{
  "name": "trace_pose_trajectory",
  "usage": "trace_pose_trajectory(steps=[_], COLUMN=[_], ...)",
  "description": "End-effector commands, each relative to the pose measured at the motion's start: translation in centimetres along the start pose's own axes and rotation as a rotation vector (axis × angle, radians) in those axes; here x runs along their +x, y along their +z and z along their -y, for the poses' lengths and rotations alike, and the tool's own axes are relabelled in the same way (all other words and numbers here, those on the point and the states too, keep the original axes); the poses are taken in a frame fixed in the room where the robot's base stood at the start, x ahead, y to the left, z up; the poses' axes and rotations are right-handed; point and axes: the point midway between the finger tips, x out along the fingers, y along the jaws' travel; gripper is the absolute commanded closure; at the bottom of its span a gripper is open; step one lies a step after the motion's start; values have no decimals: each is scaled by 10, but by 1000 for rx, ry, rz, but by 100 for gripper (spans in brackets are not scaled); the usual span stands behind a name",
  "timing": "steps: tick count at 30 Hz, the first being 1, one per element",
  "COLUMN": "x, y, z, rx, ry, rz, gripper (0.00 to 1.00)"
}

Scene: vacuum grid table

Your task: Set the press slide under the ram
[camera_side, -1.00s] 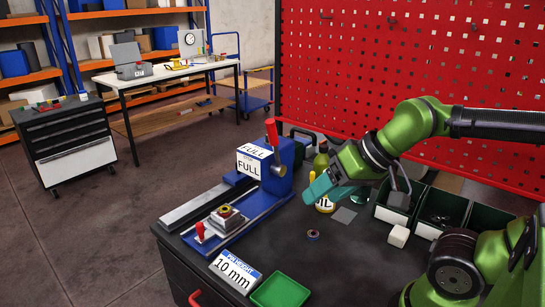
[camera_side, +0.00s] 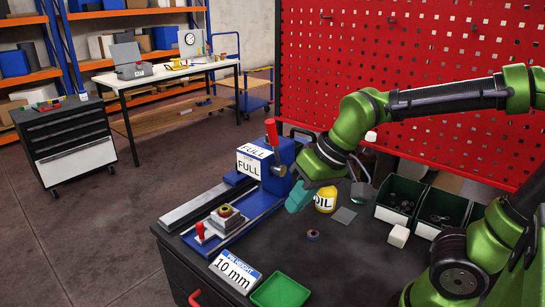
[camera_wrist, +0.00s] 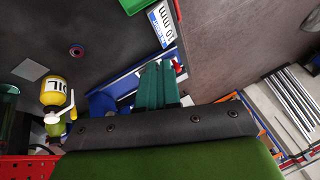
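The blue press (camera_side: 284,156) stands on the dark bench with a red-handled lever and a white FULL sign (camera_side: 252,163). The press slide (camera_side: 226,221), a grey stepped block with a small ringed part on top, sits on the blue base in front of the press, out from under the ram. A red knob (camera_side: 200,230) stands at its near end. My gripper (camera_side: 296,200) is just right of the press base, pointing down, apart from the slide. In the wrist view its teal fingers (camera_wrist: 157,85) lie side by side with no clear gap, holding nothing visible. They partly hide the press base.
A yellow oil bottle (camera_side: 325,200) stands close right of my gripper. A 10 mm sign (camera_side: 235,271), green tray (camera_side: 280,291), small ring (camera_side: 313,235) and white block (camera_side: 398,236) lie on the bench. Dark bins (camera_side: 400,197) stand behind. The bench middle is mostly clear.

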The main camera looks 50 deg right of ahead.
Motion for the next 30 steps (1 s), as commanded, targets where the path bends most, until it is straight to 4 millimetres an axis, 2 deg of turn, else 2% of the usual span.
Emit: trace_pose_trajectory(steps=[3,8,15,19,24,27,30], x=[24,62,134,176,227,245,247], y=[-30,-67,-110,-124,-132,-133,-138], z=[21,46,85,108,142,161,174], rx=[-48,-96,-162,-194,-217,-206,-166], ry=[47,142,342,471,644,722,769], rz=[85,169,230,220,146,72,-4], gripper=[100,100,100,100,100,100,100])
